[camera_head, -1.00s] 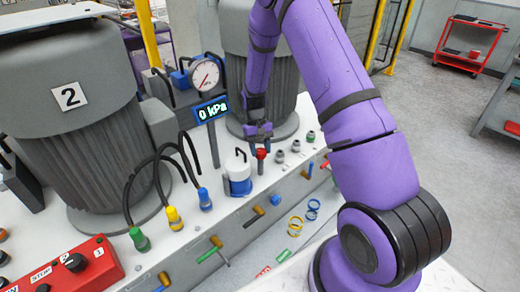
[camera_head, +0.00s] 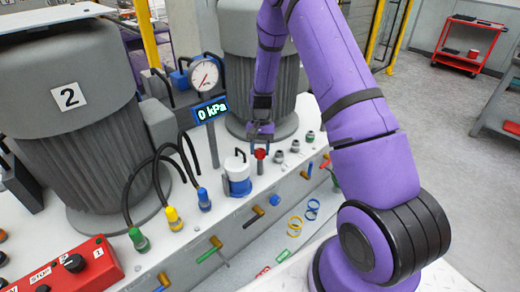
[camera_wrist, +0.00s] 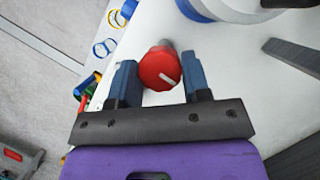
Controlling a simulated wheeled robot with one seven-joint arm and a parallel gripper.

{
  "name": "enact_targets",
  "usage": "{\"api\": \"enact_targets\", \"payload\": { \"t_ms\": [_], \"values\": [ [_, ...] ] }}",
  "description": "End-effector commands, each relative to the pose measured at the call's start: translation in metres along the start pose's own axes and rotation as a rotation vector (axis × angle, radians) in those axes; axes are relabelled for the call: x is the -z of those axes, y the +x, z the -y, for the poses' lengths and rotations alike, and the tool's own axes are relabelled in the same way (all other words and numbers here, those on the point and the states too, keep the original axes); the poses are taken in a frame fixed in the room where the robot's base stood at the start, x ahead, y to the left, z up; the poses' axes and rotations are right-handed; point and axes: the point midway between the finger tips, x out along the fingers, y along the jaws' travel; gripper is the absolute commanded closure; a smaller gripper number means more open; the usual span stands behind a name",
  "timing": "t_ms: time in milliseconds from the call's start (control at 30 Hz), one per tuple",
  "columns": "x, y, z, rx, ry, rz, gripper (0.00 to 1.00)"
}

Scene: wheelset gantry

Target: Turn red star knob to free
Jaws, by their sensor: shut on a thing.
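The red star knob (camera_head: 260,155) stands on the white bench top, just right of a white and blue canister. In the wrist view the red knob (camera_wrist: 160,68) has a ribbed rim and a white pointer line slanting to the lower right. My gripper (camera_head: 260,145) reaches down to it from above and behind. Any marking for free around the knob cannot be made out.
The white and blue canister (camera_head: 238,178) stands close left of the knob. Grey fittings (camera_head: 279,157) stand to its right. A gauge (camera_head: 204,75) and a display reading 0 kPa (camera_head: 211,110) rise behind. Coloured handles (camera_head: 253,217) line the bench front.

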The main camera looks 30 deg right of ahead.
Motion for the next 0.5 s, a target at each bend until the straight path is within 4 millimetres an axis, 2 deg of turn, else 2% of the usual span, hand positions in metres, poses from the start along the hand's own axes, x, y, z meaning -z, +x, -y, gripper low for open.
{"api": "enact_targets", "payload": {
  "t_ms": [200,233,300,500],
  "values": [
    [0.0,0.0001,-0.0001,0.0,0.001,0.0,0.8],
    [0.0,0.0001,-0.0001,0.0,0.001,0.0,0.49],
    [0.0,0.0001,0.0,0.0,0.001,0.0,0.33],
    [0.0,0.0001,0.0,0.0,0.0,0.0,0.31]
  ]
}}
